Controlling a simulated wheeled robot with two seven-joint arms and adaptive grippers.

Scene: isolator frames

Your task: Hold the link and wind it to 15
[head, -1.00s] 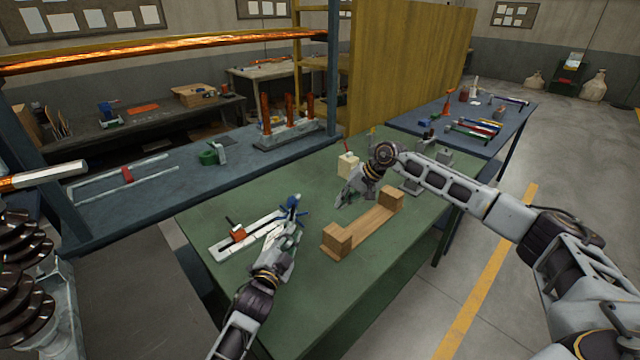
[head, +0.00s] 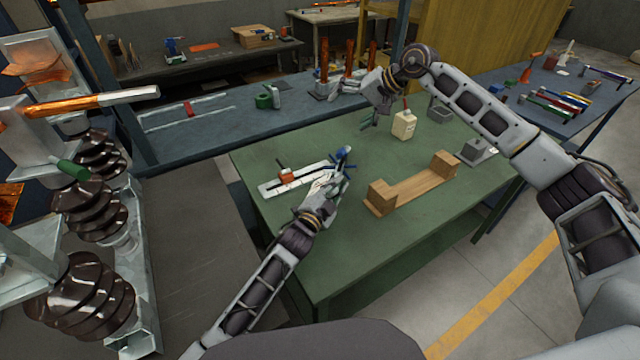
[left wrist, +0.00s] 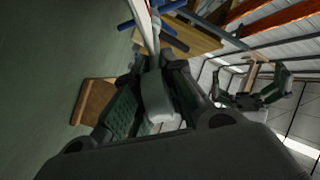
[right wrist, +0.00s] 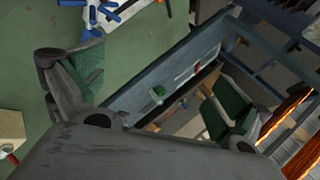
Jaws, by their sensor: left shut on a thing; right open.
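The link (head: 300,180) looks like a long pale bar with an orange-red block (head: 286,175) on it, on the green table. A blue spoked handle (head: 343,156) is at its right end; it also shows in the left wrist view (left wrist: 172,36) and at the top of the right wrist view (right wrist: 98,14). My left gripper (head: 328,184) is shut on a pale grey part of the link (left wrist: 155,95), close to the blue handle. My right gripper (head: 376,112) is open and empty, raised above the table behind the handle. Any scale marks are too small to read.
A wooden cradle (head: 415,188) with two raised end blocks lies right of the link. A blue bench (head: 215,125) lies beyond. Ribbed dark insulators (head: 90,290) stand at left.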

